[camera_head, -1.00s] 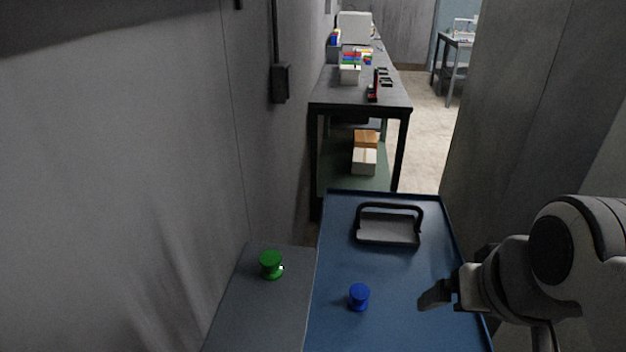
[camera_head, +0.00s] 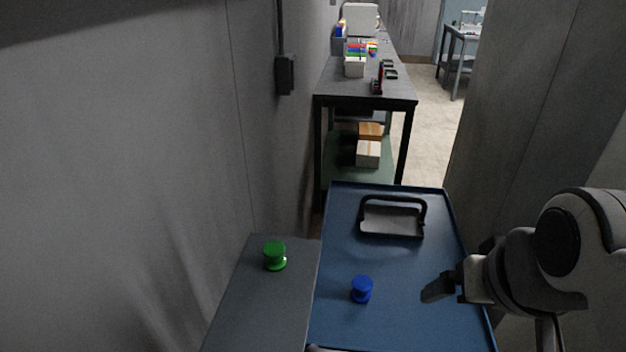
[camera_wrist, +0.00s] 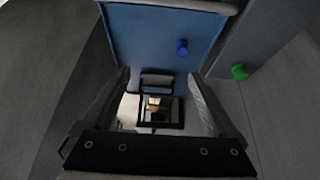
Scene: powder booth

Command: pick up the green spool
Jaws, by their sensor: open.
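The green spool (camera_head: 275,256) stands upright on a grey surface (camera_head: 262,300) to the left of the blue tray top, near the wall. It also shows in the wrist view (camera_wrist: 239,72), at the right. My gripper (camera_head: 436,290) is over the right part of the blue top, well to the right of the green spool and apart from it. In the wrist view the two fingers (camera_wrist: 160,100) stand apart with nothing held between them.
A blue spool (camera_head: 362,289) stands on the blue top (camera_head: 340,330), between the green spool and my gripper. A grey handled piece (camera_head: 392,217) lies farther back. A long bench (camera_head: 335,88) with boxes stands beyond. Walls close in on both sides.

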